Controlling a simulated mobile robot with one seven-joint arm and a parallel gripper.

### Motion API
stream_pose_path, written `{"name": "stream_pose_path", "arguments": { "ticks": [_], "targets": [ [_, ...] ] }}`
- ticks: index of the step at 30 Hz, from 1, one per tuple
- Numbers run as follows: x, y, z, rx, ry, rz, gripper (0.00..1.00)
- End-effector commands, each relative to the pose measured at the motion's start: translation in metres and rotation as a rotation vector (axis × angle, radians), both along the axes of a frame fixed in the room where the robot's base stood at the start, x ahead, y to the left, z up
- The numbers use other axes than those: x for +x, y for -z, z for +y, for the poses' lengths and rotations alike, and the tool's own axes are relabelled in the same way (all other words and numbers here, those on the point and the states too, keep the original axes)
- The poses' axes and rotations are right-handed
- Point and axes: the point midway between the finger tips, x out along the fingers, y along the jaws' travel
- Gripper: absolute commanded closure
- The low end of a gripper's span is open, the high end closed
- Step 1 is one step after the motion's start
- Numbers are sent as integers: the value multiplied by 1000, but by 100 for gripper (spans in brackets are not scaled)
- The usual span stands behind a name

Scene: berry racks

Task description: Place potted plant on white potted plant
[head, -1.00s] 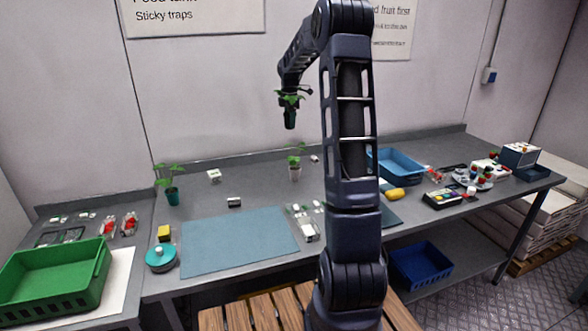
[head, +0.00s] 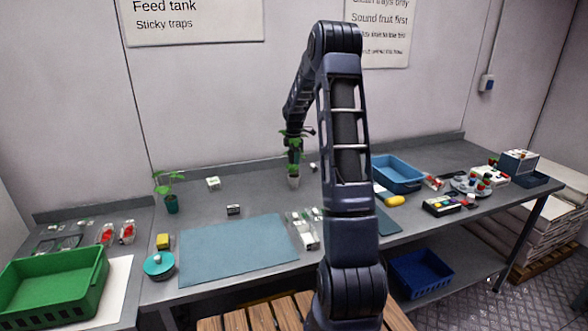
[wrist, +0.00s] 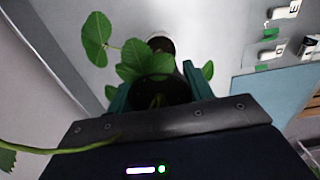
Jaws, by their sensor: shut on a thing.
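In the wrist view the held plant's leaves (wrist: 145,60) spread in front of the dark pot between my fingers (wrist: 158,95). The white potted plant (head: 294,182) stands upright on the bench, directly below the held pot in the head view. The held pot overlaps its foliage, and I cannot tell whether they touch.
A blue-grey mat (head: 238,250) lies in front, with small white packs (head: 303,230) beside it. A blue tray (head: 397,172) is to the right and a green crate (head: 55,285) to the far left. A small white box (head: 213,183) stands on the bench left of the white pot.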

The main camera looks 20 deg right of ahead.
Motion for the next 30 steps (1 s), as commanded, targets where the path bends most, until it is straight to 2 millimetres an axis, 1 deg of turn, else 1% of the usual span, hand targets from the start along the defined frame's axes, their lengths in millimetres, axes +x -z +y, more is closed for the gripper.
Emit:
{"name": "stream_pose_path", "arguments": {
  "ticks": [7,12,15,27,28,30],
  "targets": [
    [0,14,0,0,0,2,73],
    [0,38,0,0,0,3,73],
    [0,47,0,0,0,1,73],
    [0,52,0,0,0,0,73],
    [0,52,0,0,0,0,45],
    [0,52,0,0,0,0,31]
  ]
}}
